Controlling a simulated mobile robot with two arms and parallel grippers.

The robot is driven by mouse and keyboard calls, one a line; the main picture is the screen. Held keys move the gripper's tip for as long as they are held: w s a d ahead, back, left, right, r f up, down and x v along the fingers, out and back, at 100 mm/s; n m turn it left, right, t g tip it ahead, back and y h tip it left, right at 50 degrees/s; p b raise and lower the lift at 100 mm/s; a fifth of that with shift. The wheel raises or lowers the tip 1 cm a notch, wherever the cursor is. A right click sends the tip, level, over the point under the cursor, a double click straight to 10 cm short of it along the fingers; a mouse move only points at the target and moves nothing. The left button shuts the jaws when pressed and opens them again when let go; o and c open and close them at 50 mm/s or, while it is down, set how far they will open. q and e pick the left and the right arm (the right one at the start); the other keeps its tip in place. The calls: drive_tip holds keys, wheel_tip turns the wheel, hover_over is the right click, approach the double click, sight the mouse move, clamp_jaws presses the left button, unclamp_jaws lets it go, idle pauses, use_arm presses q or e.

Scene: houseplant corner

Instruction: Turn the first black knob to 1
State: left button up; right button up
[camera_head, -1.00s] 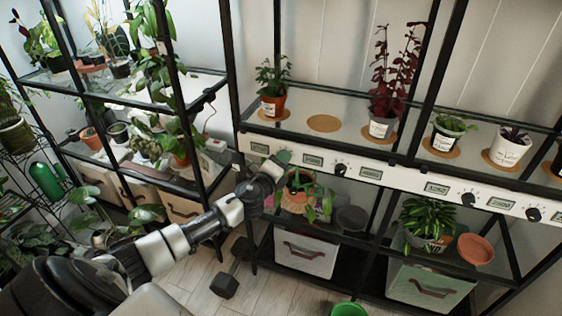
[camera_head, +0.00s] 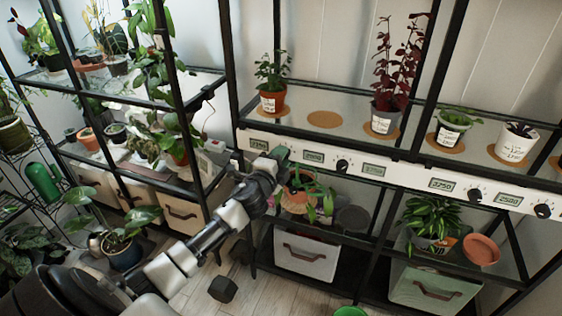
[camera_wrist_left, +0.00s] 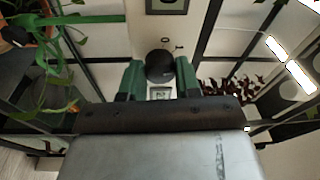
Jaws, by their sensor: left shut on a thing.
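The white control strip (camera_head: 292,153) runs along the front of the plant shelf, with small displays and black knobs. The first black knob (camera_wrist_left: 160,66) shows in the left wrist view between the green fingers, with marks on the white strip beside it. My left gripper (camera_wrist_left: 160,77) is shut on this knob. In the head view my left gripper (camera_head: 280,153) is at the strip between the first display (camera_head: 259,144) and the second display (camera_head: 313,156), and it hides the first knob. My right gripper is not in view.
Further knobs (camera_head: 342,165) lie to the right along the strip. Potted plants (camera_head: 271,86) stand on cork mats above it. A hanging-leaf plant (camera_head: 322,197) is just below my gripper. A plant rack (camera_head: 207,85) stands close on the left.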

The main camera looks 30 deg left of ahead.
use_arm(q)
drive_tip(key=shift+f+n, duration=0.1)
drive_tip(key=shift+n, duration=0.8)
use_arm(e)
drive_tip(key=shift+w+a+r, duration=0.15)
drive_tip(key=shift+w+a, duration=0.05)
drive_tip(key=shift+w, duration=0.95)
use_arm(q)
drive_tip(key=o, duration=0.9)
drive_tip(key=shift+o, duration=0.2)
drive_tip(key=s+d, duration=0.1)
drive_tip(key=s, duration=0.9)
drive_tip(key=shift+s+d+f, duration=0.25)
drive_tip(key=shift+s+f, duration=0.1)
drive_tip(key=shift+f, duration=0.05)
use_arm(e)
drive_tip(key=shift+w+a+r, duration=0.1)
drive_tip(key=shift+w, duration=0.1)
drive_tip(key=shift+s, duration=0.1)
